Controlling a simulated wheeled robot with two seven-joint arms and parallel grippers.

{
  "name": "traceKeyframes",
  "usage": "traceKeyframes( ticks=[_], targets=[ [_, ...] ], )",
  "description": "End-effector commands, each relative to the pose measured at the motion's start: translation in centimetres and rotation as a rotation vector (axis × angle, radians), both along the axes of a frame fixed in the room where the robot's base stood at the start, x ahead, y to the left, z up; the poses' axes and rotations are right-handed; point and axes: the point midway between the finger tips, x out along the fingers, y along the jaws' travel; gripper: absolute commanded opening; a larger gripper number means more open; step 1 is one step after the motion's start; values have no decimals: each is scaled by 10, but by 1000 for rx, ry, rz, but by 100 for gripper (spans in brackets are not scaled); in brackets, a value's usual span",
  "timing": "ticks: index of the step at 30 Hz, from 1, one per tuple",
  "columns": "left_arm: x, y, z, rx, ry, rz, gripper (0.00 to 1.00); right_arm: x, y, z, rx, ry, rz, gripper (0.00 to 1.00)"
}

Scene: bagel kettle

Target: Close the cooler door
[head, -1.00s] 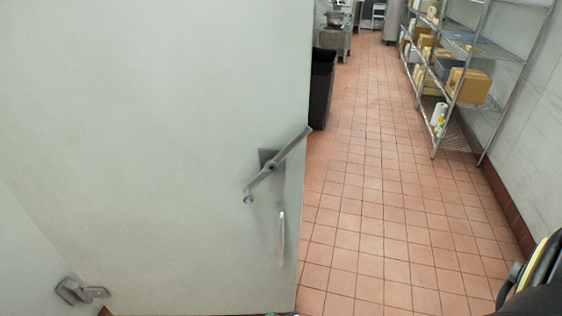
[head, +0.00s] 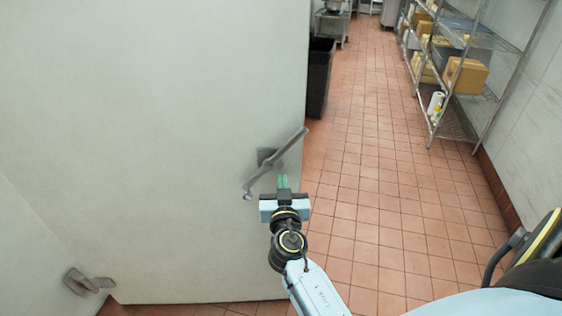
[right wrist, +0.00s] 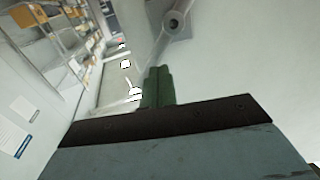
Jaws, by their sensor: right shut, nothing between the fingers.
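The cooler door (head: 160,130) is a large pale panel that fills the left of the head view. Its metal lever handle (head: 285,155) sits near the door's right edge, slanting up to the right. My right gripper (head: 283,182) is just below the handle, its green fingers together and empty. In the right wrist view the shut green fingers (right wrist: 158,87) point toward the round end of the handle (right wrist: 174,20), apart from it in the picture. Whether they touch the door cannot be told. A metal latch piece (head: 88,282) is on the pale wall at lower left. My left gripper is not visible.
A tiled floor aisle (head: 375,150) runs clear to the right of the door. A wire shelf (head: 480,60) with boxes lines the right wall. A black bin (head: 320,80) stands behind the door's edge.

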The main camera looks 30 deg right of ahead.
Motion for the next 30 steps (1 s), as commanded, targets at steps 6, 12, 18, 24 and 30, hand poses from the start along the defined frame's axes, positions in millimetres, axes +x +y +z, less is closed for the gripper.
traceKeyframes(
  ticks=[6, 12, 18, 24, 30],
  targets=[
    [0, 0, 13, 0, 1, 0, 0, 34, -20, 2, -4, 1, 0, 0],
    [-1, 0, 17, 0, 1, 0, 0, 50, -30, 0, -3, 2, 1, 0],
    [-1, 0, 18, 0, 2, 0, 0, 55, -33, 0, -1, 1, 1, 0],
    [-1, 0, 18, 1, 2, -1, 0, 55, -33, -1, -1, 1, 1, 0],
    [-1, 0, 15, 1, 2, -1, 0, 59, -35, -2, -1, 2, 7, 0]
  ],
)
